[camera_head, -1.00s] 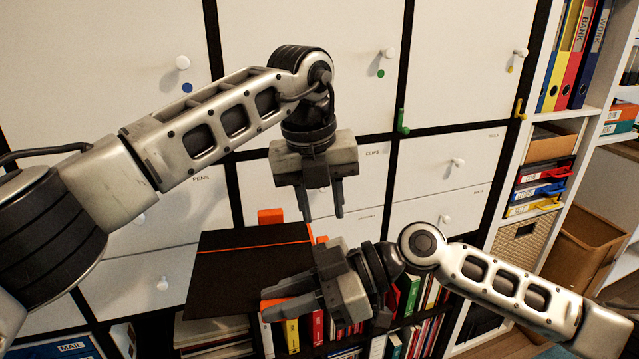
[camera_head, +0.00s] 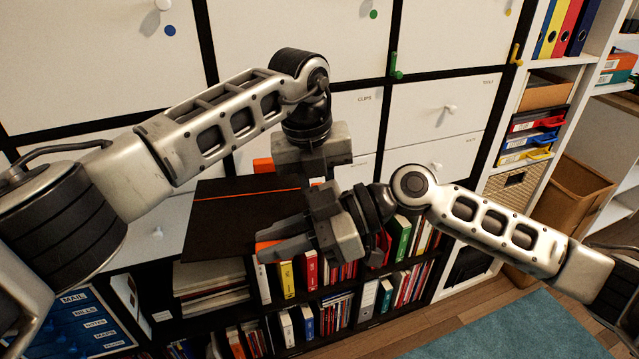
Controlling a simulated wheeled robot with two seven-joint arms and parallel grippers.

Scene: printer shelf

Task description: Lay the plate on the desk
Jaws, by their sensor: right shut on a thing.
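A dark flat plate (camera_head: 225,212) with a thin orange line across it shows left of centre, in front of the low shelves. My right gripper (camera_head: 270,240) points left, with its fingers over the plate's right front part. It is shut on the plate, though the grip itself is mostly hidden by the fingers. My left gripper (camera_head: 316,176) points down just behind and above the right one. Its fingertips are largely hidden, so their opening is unclear. No clear bare desk top shows.
White cabinet doors (camera_head: 100,60) with round knobs stand behind. Black shelves with several books (camera_head: 310,270) lie below. A white shelf with binders and trays (camera_head: 535,140) and a cardboard bin (camera_head: 572,200) stand right. A teal rug (camera_head: 520,330) lies on the floor.

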